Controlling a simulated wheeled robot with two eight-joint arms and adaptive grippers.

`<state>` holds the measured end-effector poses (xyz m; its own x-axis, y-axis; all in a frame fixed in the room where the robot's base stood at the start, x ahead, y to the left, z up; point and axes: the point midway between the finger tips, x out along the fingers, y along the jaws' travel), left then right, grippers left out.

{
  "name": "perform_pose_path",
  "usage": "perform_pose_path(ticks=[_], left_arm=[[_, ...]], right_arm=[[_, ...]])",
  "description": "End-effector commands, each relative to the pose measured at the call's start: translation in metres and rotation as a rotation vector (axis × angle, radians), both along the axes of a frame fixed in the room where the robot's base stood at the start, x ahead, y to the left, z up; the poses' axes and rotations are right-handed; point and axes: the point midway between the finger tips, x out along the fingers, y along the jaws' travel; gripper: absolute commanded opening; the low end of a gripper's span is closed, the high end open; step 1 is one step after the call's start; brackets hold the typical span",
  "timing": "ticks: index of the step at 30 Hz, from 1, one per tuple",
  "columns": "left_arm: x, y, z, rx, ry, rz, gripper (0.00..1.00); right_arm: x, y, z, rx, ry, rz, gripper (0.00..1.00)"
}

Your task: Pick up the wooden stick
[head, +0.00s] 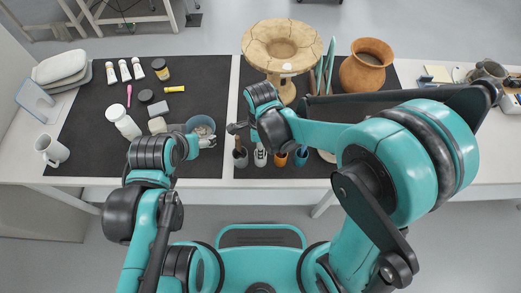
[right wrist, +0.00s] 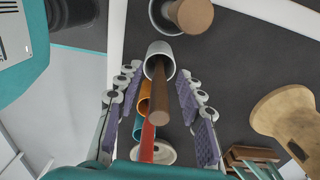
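The wooden stick (right wrist: 159,98) is a brown rod standing in a white cup (right wrist: 160,48) in the right wrist view. My right gripper (right wrist: 156,75) is open, with its purple-padded fingers on either side of the stick and a gap visible on both sides. In the head view the white cup (head: 260,157) is in the row at the table's front, and my right arm hides most of the stick. My left gripper (head: 207,138) is at the blue-grey bowl (head: 201,125); its fingers are too small to judge.
A cracked pottery vessel (head: 283,48) and a brown pot (head: 366,64) stand behind. Jars and tubes lie on the left mat.

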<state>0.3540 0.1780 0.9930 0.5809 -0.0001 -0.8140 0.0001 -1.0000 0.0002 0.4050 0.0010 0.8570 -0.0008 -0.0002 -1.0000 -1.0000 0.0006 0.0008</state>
Motion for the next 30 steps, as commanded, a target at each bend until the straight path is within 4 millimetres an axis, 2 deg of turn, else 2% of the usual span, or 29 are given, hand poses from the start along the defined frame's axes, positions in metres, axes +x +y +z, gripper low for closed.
perform_pose_path(ticks=[4,5,6,9,20,23,30], left_arm=[[0.000,0.000,0.002,0.000,0.000,0.000,0.74],[0.000,0.000,0.002,0.000,0.000,0.000,0.74],[0.000,0.000,0.002,0.000,0.000,0.000,0.74],[0.000,0.000,0.002,0.000,0.000,0.000,0.74],[0.000,0.000,0.003,0.000,0.000,0.000,0.74],[0.000,0.000,0.009,0.000,0.000,0.000,0.74],[0.000,0.000,0.032,0.000,0.000,0.000,0.74]], right_arm=[[0.000,0.000,0.001,0.000,0.000,0.000,0.38],[0.000,0.000,0.002,0.000,0.000,0.000,0.33],[0.000,0.000,0.002,0.000,0.000,0.000,0.22],[0.000,0.000,0.002,0.000,0.000,0.000,0.00],[0.000,0.000,0.004,0.000,0.000,0.000,0.00],[0.000,0.000,0.015,0.000,0.000,0.001,0.00],[0.000,0.000,0.066,0.000,0.000,0.001,0.00]])
